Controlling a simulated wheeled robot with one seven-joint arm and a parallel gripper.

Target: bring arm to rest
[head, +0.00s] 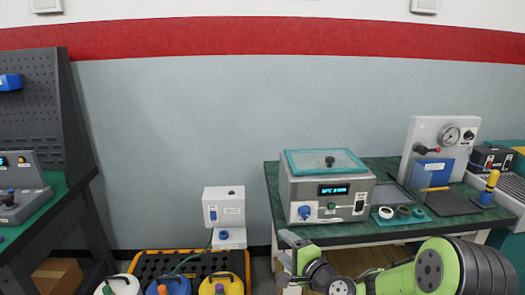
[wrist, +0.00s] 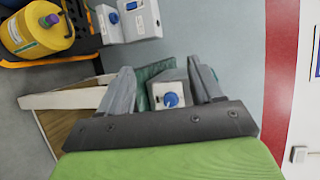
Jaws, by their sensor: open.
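My gripper (wrist: 160,88) is open and empty in the wrist view, its two grey fingers spread apart. Between and beyond the fingers, part of a grey box with a blue knob (wrist: 171,99) shows, and I cannot tell whether anything touches it. In the head view my green and dark arm is folded low at the bottom right, in front of the green-topped table (head: 381,233). My gripper's fingertips are hard to make out in the head view.
A grey tester (head: 328,212) with a teal lid stands on the table, near a gauge panel (head: 440,135). A white dispenser (head: 225,212) stands behind several canisters, including a yellow one (head: 222,287). A dark pegboard bench (head: 30,100) is at left. The floor between is partly clear.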

